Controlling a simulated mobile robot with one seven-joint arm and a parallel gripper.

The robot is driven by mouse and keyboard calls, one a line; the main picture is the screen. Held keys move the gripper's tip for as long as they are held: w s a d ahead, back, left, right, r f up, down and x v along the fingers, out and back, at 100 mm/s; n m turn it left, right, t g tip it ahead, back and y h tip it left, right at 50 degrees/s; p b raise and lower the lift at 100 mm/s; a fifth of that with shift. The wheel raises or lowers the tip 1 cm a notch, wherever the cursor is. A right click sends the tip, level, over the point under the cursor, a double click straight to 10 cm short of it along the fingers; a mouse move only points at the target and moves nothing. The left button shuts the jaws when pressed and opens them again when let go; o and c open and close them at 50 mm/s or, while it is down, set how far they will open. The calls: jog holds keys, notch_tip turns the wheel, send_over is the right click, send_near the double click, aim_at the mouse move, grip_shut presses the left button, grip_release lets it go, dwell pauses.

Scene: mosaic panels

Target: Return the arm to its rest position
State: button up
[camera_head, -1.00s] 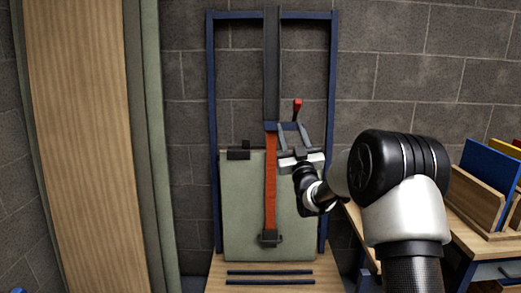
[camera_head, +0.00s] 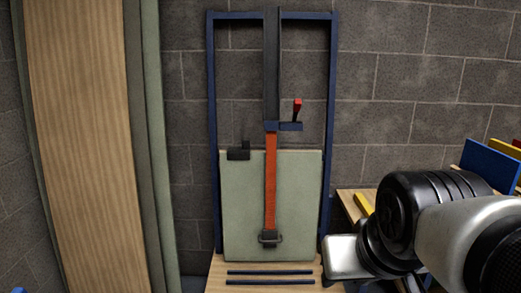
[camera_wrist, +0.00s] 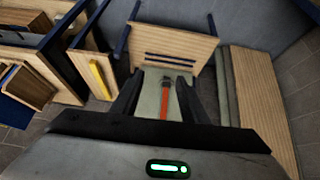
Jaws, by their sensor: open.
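My arm (camera_head: 440,225) is folded at the lower right of the head view, in front of the bench. My gripper's fingers cannot be made out there. In the wrist view my gripper (camera_wrist: 160,82) is open, with two dark fingers spread apart and nothing between them. It is apart from the pale green panel (camera_head: 240,200), which stands upright in a blue frame (camera_head: 212,130). An orange strap (camera_head: 270,180) runs down the panel's front from a dark clamp with a red handle (camera_head: 297,108). The panel and strap (camera_wrist: 164,105) also show beyond the fingers in the wrist view.
Tall wood and green panels (camera_head: 80,140) stand at the left. A wooden bench (camera_head: 349,205) with a yellow piece (camera_head: 364,204) and a blue panel (camera_head: 490,165) is at the right, partly hidden by my arm. The space before the framed panel is clear.

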jog(key=s+f, duration=0.1)
jog(key=s, duration=0.3)
notch_tip(320, 180, up, 27)
jog(key=p, duration=2.7)
jog(key=shift+w+g, duration=0.35)
jog(key=shift+g, duration=0.05)
